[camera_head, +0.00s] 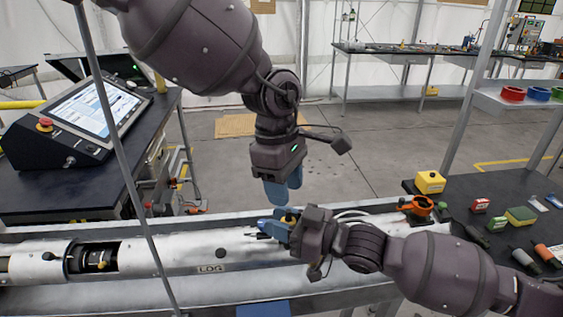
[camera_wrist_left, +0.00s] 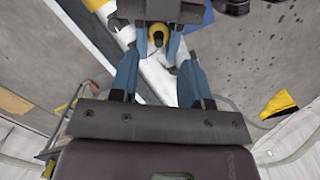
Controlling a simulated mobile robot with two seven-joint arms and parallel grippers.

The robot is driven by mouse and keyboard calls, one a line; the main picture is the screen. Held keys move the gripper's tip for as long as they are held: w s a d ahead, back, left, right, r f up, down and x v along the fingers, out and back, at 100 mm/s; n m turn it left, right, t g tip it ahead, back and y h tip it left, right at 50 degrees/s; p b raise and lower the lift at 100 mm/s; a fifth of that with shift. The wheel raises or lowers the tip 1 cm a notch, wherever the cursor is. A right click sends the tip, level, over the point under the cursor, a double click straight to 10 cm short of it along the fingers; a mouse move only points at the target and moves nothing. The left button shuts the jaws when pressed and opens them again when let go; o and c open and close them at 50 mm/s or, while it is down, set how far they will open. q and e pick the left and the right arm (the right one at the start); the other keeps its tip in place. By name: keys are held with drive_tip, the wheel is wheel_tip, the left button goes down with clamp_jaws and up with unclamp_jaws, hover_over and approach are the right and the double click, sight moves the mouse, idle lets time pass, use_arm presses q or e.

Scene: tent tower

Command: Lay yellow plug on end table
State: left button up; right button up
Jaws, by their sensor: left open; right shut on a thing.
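The yellow plug (camera_head: 290,217) shows as a small yellow and dark piece between the blue fingers of my right gripper (camera_head: 279,226), above the white tube (camera_head: 190,252). In the left wrist view the yellow plug (camera_wrist_left: 158,33) has a dark centre, and my right gripper is shut on it. My left gripper (camera_head: 283,190) is open and empty just above and behind it, fingers pointing down. In the left wrist view the open fingers of my left gripper (camera_wrist_left: 160,85) stand apart, short of the plug. A dark table (camera_head: 460,187) at the right is probably the end table.
The dark table carries a yellow box (camera_head: 429,182), an orange clamp-like part (camera_head: 417,206), a green and yellow sponge (camera_head: 520,216) and several small items. A slanted grey pole crosses the left side before a control screen (camera_head: 97,106). Open floor lies behind the tube.

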sight(288, 211)
use_arm(q)
drive_tip(key=shift+s+d+f, duration=0.1)
drive_tip(key=shift+d+f, duration=0.05)
drive_tip(key=shift+f, duration=0.95)
drive_tip(key=shift+s+d+f, duration=0.1)
drive_tip(key=shift+d+f, duration=0.05)
drive_tip(key=shift+f, duration=0.9)
drive_tip(key=shift+c, duration=0.4)
clamp_jaws()
use_arm(e)
drive_tip(key=o, duration=1)
drive_tip(key=shift+c, duration=0.2)
